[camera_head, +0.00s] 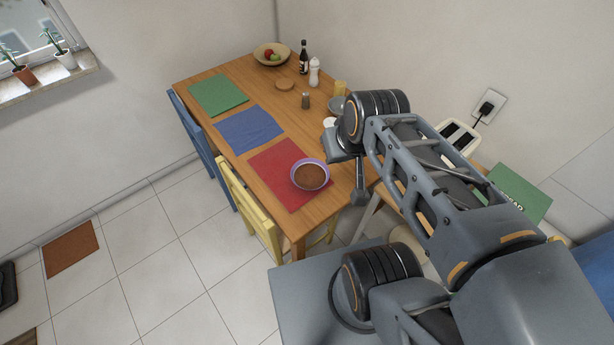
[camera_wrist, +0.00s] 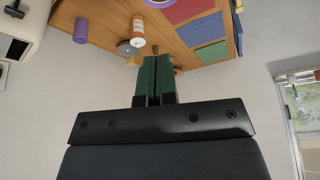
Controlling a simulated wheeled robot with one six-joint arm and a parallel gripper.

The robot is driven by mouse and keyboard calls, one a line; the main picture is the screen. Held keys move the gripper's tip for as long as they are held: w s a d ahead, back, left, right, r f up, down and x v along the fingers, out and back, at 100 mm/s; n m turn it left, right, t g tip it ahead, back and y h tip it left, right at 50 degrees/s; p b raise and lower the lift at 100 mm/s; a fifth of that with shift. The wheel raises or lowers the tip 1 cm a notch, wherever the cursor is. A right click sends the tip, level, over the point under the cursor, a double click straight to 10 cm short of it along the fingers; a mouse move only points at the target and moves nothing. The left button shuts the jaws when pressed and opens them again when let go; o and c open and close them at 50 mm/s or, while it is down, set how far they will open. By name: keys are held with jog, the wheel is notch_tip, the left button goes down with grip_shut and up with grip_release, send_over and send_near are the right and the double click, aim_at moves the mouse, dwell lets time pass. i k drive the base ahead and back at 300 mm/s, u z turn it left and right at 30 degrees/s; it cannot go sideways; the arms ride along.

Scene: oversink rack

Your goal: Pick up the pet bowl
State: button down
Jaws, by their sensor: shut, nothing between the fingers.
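The pet bowl (camera_head: 310,175) is purple with brown contents. It sits upright on the red placemat (camera_head: 275,165) near the front end of the wooden table. In the wrist view a sliver of the bowl (camera_wrist: 158,3) shows at the top edge, beside the red mat. My gripper (camera_wrist: 155,62) shows green fingers close together, shut and empty, and apart from the bowl. In the head view my arm is to the right of the bowl, and the fingers are hard to make out there.
Blue (camera_head: 248,131) and green (camera_head: 217,93) placemats lie farther along the table. A fruit bowl (camera_head: 271,54), a dark bottle (camera_head: 304,57) and shakers stand at the back. A yellow chair (camera_head: 246,208) and a blue chair (camera_head: 199,147) line the left side. A toaster (camera_head: 457,137) is right.

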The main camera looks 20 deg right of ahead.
aim_at(309, 174)
jog(key=z, duration=0.45)
jog(key=k, duration=1)
jog(key=u, duration=0.9)
jog(key=i, duration=0.8)
jog(key=u, duration=0.9)
